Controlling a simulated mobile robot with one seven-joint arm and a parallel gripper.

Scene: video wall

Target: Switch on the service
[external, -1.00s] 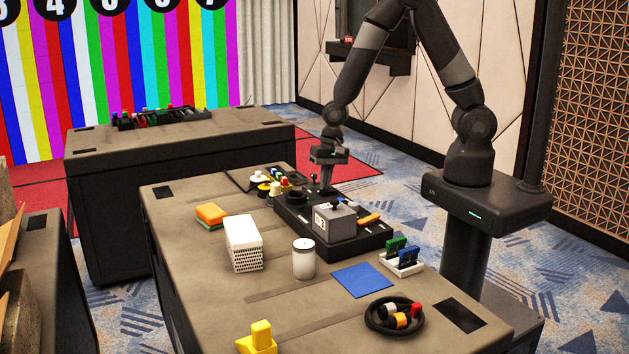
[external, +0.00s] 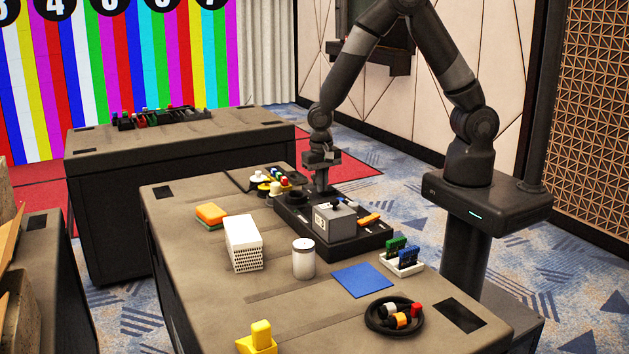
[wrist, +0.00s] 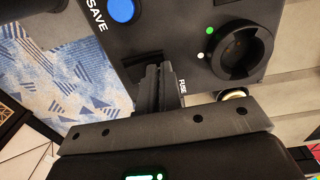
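A black control panel (external: 357,245) lies on the table's right side, and it fills the top of the wrist view (wrist: 190,40). There it carries a blue button (wrist: 122,10) marked SAVE, a round black knob (wrist: 238,50) with a green and a white dot beside it, and a FUSE label (wrist: 183,87). My gripper (external: 321,188) points down at the panel's far end. In the wrist view its fingers (wrist: 158,75) are close together beside the FUSE label. Whatever is at their tips is hidden, so I cannot tell if they hold anything.
A grey box (external: 334,223) stands on the panel. A white perforated box (external: 243,245), a white canister (external: 303,260), an orange sponge (external: 212,214), a blue mat (external: 364,280) and a black dish (external: 372,322) of coloured pieces surround it.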

